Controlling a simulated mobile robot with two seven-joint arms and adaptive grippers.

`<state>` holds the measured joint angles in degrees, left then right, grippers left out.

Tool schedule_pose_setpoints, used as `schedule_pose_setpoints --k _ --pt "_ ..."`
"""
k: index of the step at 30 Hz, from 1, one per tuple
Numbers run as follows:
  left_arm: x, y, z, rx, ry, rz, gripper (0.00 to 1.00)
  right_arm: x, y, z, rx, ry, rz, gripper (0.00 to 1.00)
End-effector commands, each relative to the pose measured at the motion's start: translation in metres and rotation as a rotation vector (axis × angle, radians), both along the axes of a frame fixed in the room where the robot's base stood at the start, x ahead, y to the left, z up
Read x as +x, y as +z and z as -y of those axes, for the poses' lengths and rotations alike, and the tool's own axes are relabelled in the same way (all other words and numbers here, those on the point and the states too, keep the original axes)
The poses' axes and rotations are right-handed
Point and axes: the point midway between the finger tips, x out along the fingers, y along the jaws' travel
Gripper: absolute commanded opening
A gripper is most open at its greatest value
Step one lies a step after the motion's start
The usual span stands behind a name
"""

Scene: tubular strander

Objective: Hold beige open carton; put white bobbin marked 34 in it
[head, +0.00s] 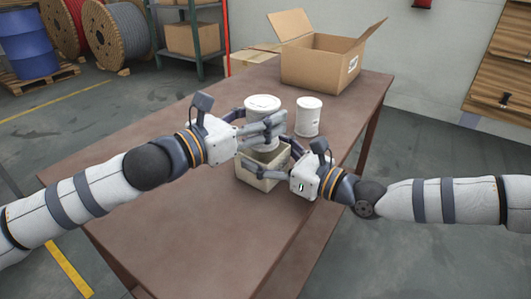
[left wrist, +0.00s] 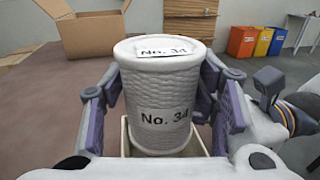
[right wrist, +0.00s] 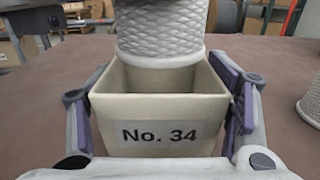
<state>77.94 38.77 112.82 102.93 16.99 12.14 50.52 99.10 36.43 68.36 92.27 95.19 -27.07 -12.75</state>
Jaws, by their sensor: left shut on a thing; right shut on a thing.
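The beige open carton (right wrist: 160,108), labelled "No. 34", stands on the brown table; it also shows in the head view (head: 258,179). My right gripper (head: 285,160) is shut on it, with a finger pad on each side wall in the right wrist view (right wrist: 165,110). The white bobbin marked 34 (left wrist: 160,85) is upright with its lower end over the carton's opening; its top shows in the head view (head: 263,103). My left gripper (head: 278,128) is shut around the bobbin. I cannot tell how far its bottom edge sits inside the carton.
Another white bobbin (head: 308,117) stands on the table (head: 160,165) just behind to the right. A large open cardboard box (head: 318,66) is at the table's far end. The table's left and near parts are clear.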

Motion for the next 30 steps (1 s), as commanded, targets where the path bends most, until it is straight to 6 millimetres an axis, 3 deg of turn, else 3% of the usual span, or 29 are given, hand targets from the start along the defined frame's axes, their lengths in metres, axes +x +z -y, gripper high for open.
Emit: schedule_pose_setpoints --k 30 --pt "0.000 -0.041 0.000 -0.001 0.000 0.000 0.24 0.000 0.000 0.000 0.000 0.000 0.000 0.46"
